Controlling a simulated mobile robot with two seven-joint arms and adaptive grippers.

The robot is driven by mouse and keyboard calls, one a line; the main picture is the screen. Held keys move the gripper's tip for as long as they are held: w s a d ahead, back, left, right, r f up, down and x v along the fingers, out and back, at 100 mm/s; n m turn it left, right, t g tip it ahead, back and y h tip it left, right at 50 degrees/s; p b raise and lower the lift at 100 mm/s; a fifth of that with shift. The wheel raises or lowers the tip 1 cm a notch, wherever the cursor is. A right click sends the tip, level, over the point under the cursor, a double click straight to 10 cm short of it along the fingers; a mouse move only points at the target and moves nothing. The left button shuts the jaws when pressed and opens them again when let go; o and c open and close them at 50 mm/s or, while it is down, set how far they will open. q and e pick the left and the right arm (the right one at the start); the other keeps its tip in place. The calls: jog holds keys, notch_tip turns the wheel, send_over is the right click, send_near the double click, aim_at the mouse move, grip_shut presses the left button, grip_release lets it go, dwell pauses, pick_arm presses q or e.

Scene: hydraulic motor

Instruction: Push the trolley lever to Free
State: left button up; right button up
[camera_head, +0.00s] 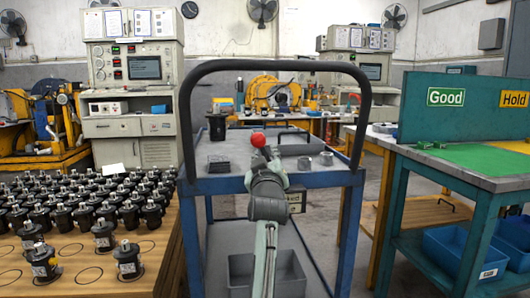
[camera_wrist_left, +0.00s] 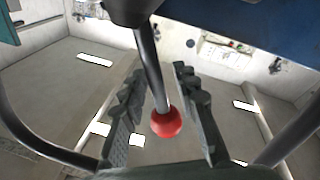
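The trolley (camera_head: 228,184) is blue, with a tall black handle frame (camera_head: 180,120), and stands in the middle of the head view. The lever shows in the left wrist view as a grey rod (camera_wrist_left: 152,65) with a red ball knob (camera_wrist_left: 167,122). In the head view the red knob (camera_head: 258,139) shows just beyond my left gripper (camera_head: 268,157), and the rod is hard to see. My left gripper is open; in the wrist view its two fingers (camera_wrist_left: 158,88) stand on either side of the lever, with gaps. No Free label is readable. My right gripper is not in view.
A wooden table (camera_head: 75,263) with several black motors stands close at left. At right is a green-topped bench (camera_head: 480,160) with Good and Hold signs and blue bins. Small parts (camera_head: 304,163) and a black motor (camera_head: 217,125) are on the trolley top.

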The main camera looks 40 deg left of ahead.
pick_arm(q)
jog(key=shift+v, duration=2.35)
